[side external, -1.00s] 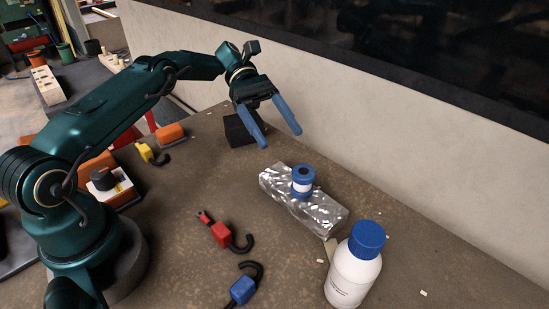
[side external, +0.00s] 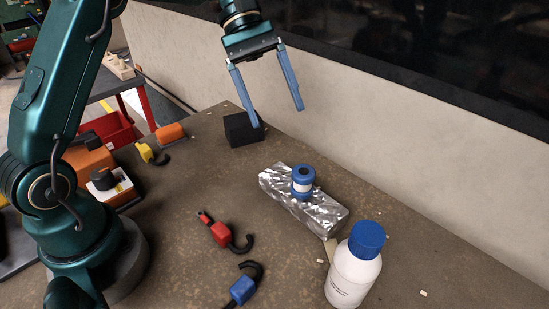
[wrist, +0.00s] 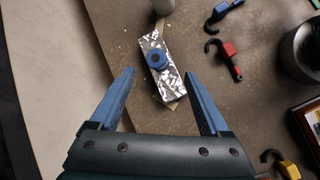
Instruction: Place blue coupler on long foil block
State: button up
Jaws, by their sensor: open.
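The blue coupler (side external: 303,175), blue with a white band, stands upright on top of the long foil block (side external: 327,214), a silver crinkled bar lying on the bench. In the wrist view the coupler (wrist: 157,61) shows from above as a blue ring with a dark hole, on the foil block (wrist: 172,84). My gripper (side external: 273,114) is open and empty, raised above the bench, behind and to the left of the coupler and apart from it. In the wrist view its blue fingers (wrist: 160,83) are spread wide.
A white bottle with a blue cap (side external: 355,265) stands right of the block. Red (side external: 221,233), blue (side external: 243,288) and yellow (side external: 145,153) hooked pieces lie on the bench. A black block (side external: 243,130) sits near the wall. Bench around the foil block's left is clear.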

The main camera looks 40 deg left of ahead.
jog(key=s+a+f+m+t+y, duration=0.1)
jog(key=s+a+m+t+y, duration=0.1)
jog(key=s+m+t+y, duration=0.4)
jog(key=s+m+y, duration=0.1)
jog(key=s+m, duration=0.4)
jog(key=s, duration=0.6)
jog(key=shift+a+t, duration=0.2)
jog(key=shift+t, duration=0.1)
